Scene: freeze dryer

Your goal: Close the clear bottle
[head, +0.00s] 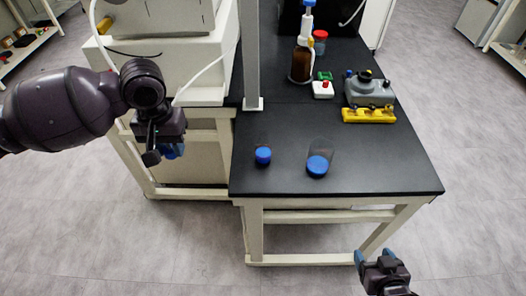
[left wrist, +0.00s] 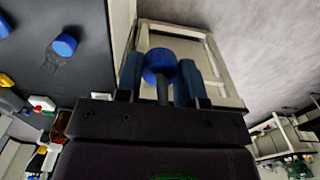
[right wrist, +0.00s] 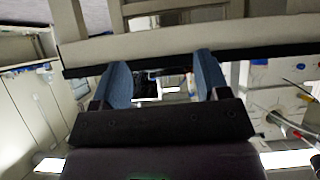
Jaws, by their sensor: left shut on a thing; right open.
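My left gripper (head: 160,150) is off the table's left side, above the floor. It is shut on a round blue cap (left wrist: 160,64), which sits between the fingertips in the left wrist view. A clear bottle (head: 320,149) with a round blue part at its near end stands on the black table; I cannot tell if that part is a lid. A smaller clear container (head: 263,155) with a blue part is left of it. Both also show in the left wrist view. My right gripper (head: 376,259) is open and empty, low in front of the table's right corner.
The black table (head: 380,165) is clear around the bottles. Behind are a brown bottle (head: 301,62), a grey device (head: 368,90), a yellow rack (head: 368,115) and a red-button box (head: 323,89). A pale post (head: 251,55) rises at the table's left edge, beside a large white machine (head: 150,60).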

